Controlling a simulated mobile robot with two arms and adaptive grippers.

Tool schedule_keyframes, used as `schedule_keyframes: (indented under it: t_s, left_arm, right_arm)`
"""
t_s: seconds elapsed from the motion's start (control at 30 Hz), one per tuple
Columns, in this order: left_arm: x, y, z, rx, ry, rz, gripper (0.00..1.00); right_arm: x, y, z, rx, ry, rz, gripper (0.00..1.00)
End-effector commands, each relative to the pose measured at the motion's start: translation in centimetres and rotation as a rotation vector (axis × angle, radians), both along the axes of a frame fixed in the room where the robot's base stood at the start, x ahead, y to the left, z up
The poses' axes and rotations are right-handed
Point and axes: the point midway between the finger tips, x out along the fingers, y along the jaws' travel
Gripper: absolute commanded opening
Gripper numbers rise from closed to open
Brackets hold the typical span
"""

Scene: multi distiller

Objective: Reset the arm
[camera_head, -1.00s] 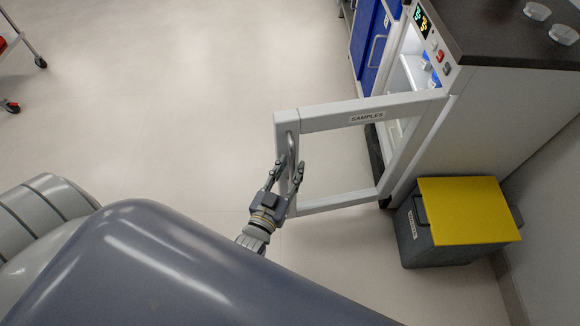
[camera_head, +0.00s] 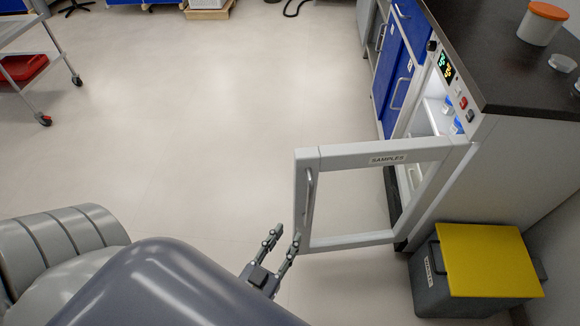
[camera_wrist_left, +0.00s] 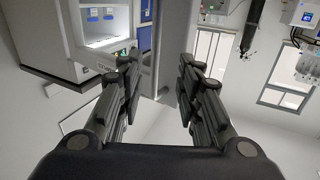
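My left gripper (camera_head: 286,236) is in the lower middle of the head view, just below and left of the open door's handle (camera_head: 309,197). Its two fingers are apart, with nothing held between them. The door (camera_head: 303,225) is a white frame with a glass pane and a "SAMPLES" label, swung wide open from the white cabinet (camera_head: 525,165). In the left wrist view the gripper (camera_wrist_left: 158,78) also shows spread fingers, with a grey upright panel beyond them. My right gripper is not in view.
A grey bin with a yellow lid (camera_head: 485,262) stands on the floor beside the cabinet. Blue drawers (camera_head: 400,70) stand beyond the open door. A cart with a red tray (camera_head: 22,68) is at the far left. The floor between is clear.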

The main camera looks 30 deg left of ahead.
Motion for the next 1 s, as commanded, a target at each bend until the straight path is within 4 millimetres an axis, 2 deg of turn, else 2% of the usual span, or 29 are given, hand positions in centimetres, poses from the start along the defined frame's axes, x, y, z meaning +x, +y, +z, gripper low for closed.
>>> schedule_keyframes:
  t_s: [0.27, 0.37, 0.47, 0.57, 0.7, 0.8, 1.0]
  left_arm:
    - [0.1, -0.1, -0.3, -0.001, 0.011, -0.003, 0.33]
    - [0.5, -0.4, -2.2, -0.006, 0.079, -0.019, 0.33]
    - [0.8, -1.1, -6.1, -0.014, 0.222, -0.048, 0.33]
    - [0.5, -1.9, -11.1, -0.014, 0.417, -0.088, 0.33]
    - [-1.6, -2.5, -17.8, 0.001, 0.707, -0.136, 0.33]
    - [-3.7, -2.4, -21.3, 0.022, 0.886, -0.159, 0.33]
    - [-7.8, -1.4, -25.5, 0.066, 1.165, -0.184, 0.33]
  right_arm:
    - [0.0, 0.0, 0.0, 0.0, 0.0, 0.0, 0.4]
    - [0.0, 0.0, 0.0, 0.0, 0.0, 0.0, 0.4]
    - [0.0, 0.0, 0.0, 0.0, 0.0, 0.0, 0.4]
    - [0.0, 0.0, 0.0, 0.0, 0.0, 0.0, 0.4]
    - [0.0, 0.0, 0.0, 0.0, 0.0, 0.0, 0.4]
    - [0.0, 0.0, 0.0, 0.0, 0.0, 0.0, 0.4]
    - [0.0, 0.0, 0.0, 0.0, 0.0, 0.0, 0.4]
